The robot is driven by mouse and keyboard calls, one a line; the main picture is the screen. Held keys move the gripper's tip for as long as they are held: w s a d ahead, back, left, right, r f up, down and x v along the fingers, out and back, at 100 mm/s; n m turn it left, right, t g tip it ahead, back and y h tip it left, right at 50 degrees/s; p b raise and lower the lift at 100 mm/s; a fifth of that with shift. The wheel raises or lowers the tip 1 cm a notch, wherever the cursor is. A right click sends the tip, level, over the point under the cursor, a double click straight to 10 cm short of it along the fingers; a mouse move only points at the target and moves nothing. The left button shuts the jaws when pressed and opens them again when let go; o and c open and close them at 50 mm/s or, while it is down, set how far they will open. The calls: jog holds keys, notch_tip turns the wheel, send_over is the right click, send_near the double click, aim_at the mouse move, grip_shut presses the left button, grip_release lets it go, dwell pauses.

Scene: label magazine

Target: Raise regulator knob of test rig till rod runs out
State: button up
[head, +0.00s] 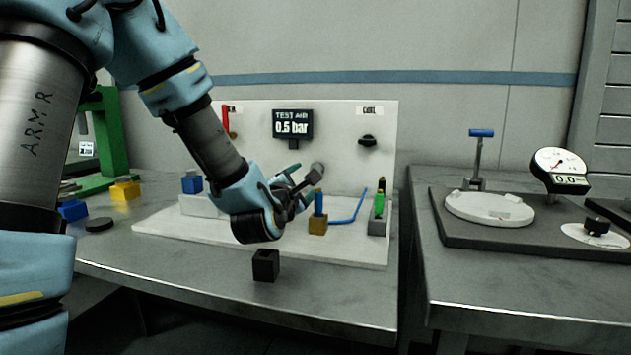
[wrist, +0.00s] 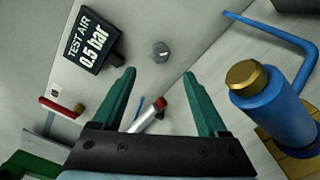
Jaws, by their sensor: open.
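The test rig is a pale board with an upright back panel (head: 345,125). Its display (head: 292,124) reads TEST AIR 0.5 bar; the wrist view shows the same reading (wrist: 92,40). A grey knob (head: 318,170) sits low on the panel and lies beyond my fingertips in the wrist view (wrist: 160,52); I take it for the regulator knob. My gripper (wrist: 160,80) is open and empty, apart from the knob. In the head view my gripper (head: 300,186) is over the board. A silver cylinder with a red end (wrist: 150,116) shows between the fingers, partly hidden; I cannot tell whether its rod is out.
A blue cylinder with a brass top (wrist: 272,105) stands close right of my fingers. A red lever (head: 226,120) and a black knob (head: 367,140) are on the panel. A black block (head: 266,265) stands at the front. A gauge (head: 560,168) reading 0.0 is on the right bench.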

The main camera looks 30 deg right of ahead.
jog(key=p+x, duration=0.1)
jog(key=x, duration=0.9)
jog(key=shift+w+d, duration=0.15)
jog(key=shift+d, duration=0.05)
grip_shut()
jog(key=shift+f, duration=0.1)
